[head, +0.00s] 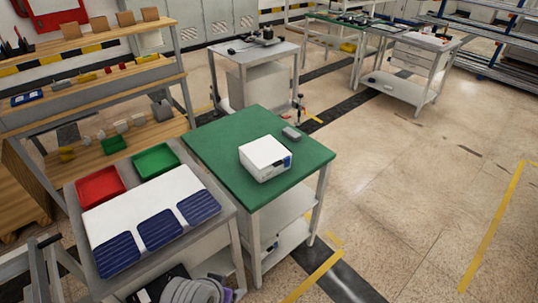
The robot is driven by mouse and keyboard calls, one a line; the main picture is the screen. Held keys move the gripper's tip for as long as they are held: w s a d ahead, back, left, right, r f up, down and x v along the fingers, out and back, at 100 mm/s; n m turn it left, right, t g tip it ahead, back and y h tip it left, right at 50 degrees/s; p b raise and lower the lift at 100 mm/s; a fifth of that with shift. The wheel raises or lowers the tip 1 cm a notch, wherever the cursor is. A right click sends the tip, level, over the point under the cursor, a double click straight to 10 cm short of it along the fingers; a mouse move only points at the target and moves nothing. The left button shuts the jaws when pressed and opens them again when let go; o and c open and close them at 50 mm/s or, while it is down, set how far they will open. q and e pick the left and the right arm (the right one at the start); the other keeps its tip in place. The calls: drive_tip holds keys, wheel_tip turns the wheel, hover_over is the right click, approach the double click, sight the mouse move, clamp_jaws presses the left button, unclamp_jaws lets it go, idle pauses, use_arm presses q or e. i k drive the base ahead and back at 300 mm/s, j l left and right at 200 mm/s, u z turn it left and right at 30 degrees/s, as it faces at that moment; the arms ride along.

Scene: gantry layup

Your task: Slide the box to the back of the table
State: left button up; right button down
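A white box (263,156) with a dark blue patch at its right corner sits on the green-topped table (222,150). It stands right of the middle of the top, with bare green surface on its left and behind it. A small grey block (291,133) lies on the same top, behind and to the right of the box, with a small gap between them. Neither of my grippers can be made out in the head view, and nothing is touching the box.
A grey bench (225,205) stands close at the front left, with a red tray (99,187), a green tray (156,161) and a white sheet with dark blue panels (160,229). Wooden shelving (95,95) stands at the left. Open floor (400,190) lies to the right.

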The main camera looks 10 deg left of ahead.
sight(262, 176)
drive_tip(key=i+l, duration=0.4)
drive_tip(key=i, duration=0.2)
drive_tip(key=i+l+u, duration=0.15)
drive_tip(key=i+l, duration=0.25)
drive_tip(key=i, duration=0.2)
